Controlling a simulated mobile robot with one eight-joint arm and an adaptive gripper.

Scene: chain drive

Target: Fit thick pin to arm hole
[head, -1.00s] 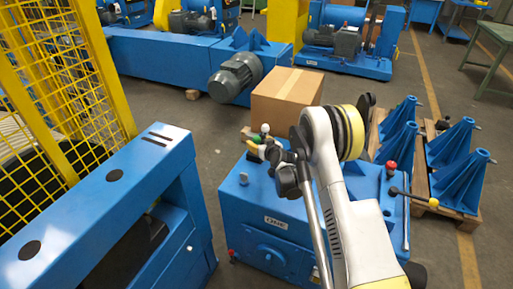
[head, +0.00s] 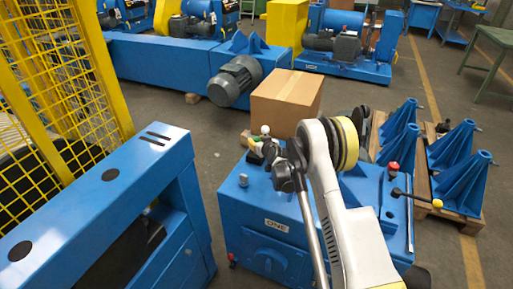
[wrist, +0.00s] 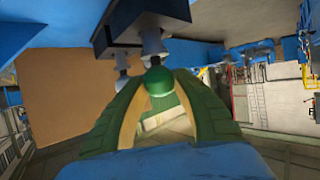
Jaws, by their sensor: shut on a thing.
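In the wrist view, my gripper (wrist: 158,84) has green fingers with yellow inner pads. It is shut on a round green knob, which I take to be the head of the thick pin (wrist: 159,80). A pale metal shank (wrist: 153,45) stands just beyond the knob, in line with it, below a dark block (wrist: 140,24) that may carry the arm hole. The hole itself is not visible, and I cannot tell whether the pin is in it. In the head view, my gripper is small and mostly hidden beside my arm, over the left part of the blue machine.
A second metal shank (wrist: 122,62) hangs beside the first. In the head view, a cardboard box (head: 286,99) stands behind the blue machine (head: 255,225) marked ONE. A blue frame (head: 110,205) is at left, and blue stands (head: 460,165) are on a pallet at right.

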